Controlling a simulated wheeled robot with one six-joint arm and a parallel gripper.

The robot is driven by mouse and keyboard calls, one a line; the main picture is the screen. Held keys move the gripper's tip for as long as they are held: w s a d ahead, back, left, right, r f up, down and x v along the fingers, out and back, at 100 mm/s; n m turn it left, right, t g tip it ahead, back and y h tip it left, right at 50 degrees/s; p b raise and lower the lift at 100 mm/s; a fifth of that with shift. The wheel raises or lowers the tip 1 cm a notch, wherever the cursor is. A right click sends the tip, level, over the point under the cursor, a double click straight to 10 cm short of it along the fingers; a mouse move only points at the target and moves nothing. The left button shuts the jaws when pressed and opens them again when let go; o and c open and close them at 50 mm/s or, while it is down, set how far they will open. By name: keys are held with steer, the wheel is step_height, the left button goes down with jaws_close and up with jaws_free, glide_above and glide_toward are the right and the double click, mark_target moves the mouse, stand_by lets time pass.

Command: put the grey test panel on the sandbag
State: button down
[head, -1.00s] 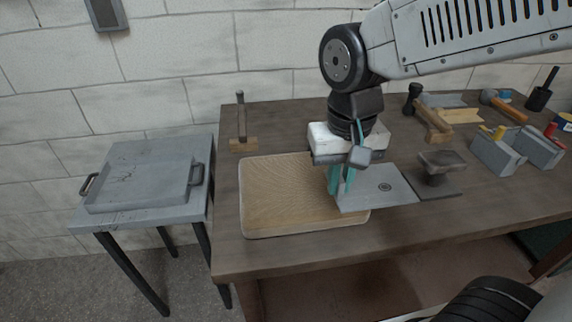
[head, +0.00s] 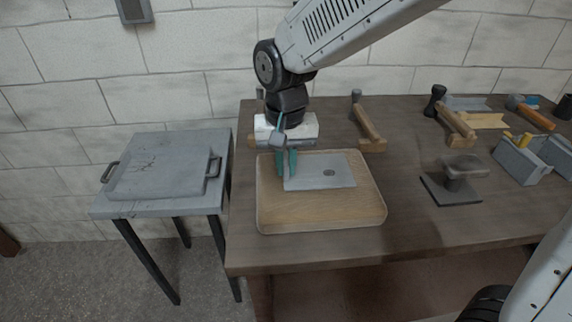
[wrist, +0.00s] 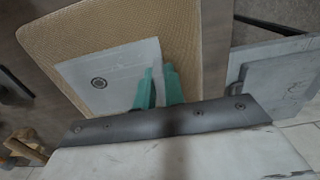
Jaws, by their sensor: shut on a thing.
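The grey test panel (head: 335,174) is a thin flat plate with a dark round mark. It lies flat over the upper middle of the sandbag (head: 300,215), a tan, woven-looking pad with rounded corners on the bench. My gripper (head: 287,170) is shut on the panel's left edge with its teal fingers. In the wrist view the panel (wrist: 85,68) shows wholly within the sandbag's outline (wrist: 125,22), with my gripper (wrist: 158,92) at its edge. I cannot tell whether the panel touches the sandbag or hangs just above it.
A grey side table (head: 155,205) with a handled tray (head: 160,180) stands left of the wooden bench (head: 410,225). Mallets (head: 370,130) lie behind the sandbag. A stand on a dark plate (head: 440,190) is to the right. Bench space between stand and sandbag is clear.

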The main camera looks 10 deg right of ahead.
steer(key=shift+f, duration=0.35)
steer(key=shift+f, duration=0.15)
steer(key=c, duration=1.5)
jaws_free()
step_height(320, 180, up, 12)
steer(key=s+d+f+t, duration=0.1)
steer(key=s+d+f, duration=0.1)
steer(key=s+d, duration=1.7)
steer(key=shift+s+d+f, duration=0.25)
steer(key=shift+d+f, duration=0.05)
steer(key=shift+d, duration=0.6)
